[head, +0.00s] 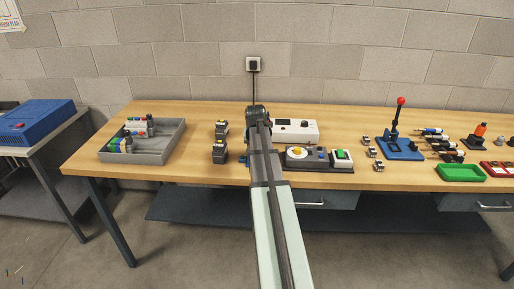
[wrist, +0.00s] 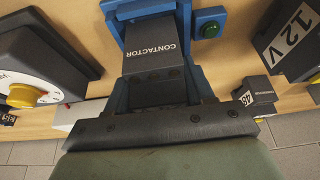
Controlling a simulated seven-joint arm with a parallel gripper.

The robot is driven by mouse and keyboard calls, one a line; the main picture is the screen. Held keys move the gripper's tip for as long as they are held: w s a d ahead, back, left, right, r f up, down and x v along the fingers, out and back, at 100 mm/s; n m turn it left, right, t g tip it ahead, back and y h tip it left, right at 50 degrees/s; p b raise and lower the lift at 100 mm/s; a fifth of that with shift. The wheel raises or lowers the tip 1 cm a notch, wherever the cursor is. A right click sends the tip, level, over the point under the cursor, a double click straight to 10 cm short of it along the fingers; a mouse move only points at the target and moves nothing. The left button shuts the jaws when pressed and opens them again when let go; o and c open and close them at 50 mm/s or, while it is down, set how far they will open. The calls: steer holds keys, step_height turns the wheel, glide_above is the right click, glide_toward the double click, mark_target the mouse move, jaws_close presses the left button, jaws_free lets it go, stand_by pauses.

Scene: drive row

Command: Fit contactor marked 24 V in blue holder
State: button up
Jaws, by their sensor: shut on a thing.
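In the wrist view, my gripper (wrist: 155,70) is shut on a dark grey contactor (wrist: 153,62) lettered CONTACTOR, upside down in the picture. Its voltage mark is not visible. The blue holder (wrist: 210,14) shows around the contactor's far end, with a green round part beside it. I cannot tell whether the contactor is seated in the holder or just above it. In the head view my arm hides the gripper and most of the holder; a small blue edge (head: 244,160) shows left of the arm.
A contactor marked 12 V (wrist: 290,42) and another dark one (wrist: 258,90) lie right in the wrist view. In the head view, two dark contactors (head: 220,152) stand left of my arm, a grey tray (head: 165,150) further left, and a control panel (head: 318,158) to the right.

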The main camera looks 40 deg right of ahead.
steer(key=shift+f, duration=0.35)
stand_by(0.3)
steer(key=o, duration=1.4)
steer(key=shift+c, duration=0.2)
steer(key=v, duration=1.3)
steer(key=shift+s+a+r, duration=0.1)
steer(key=shift+a+r, duration=0.05)
steer(key=shift+r, duration=0.2)
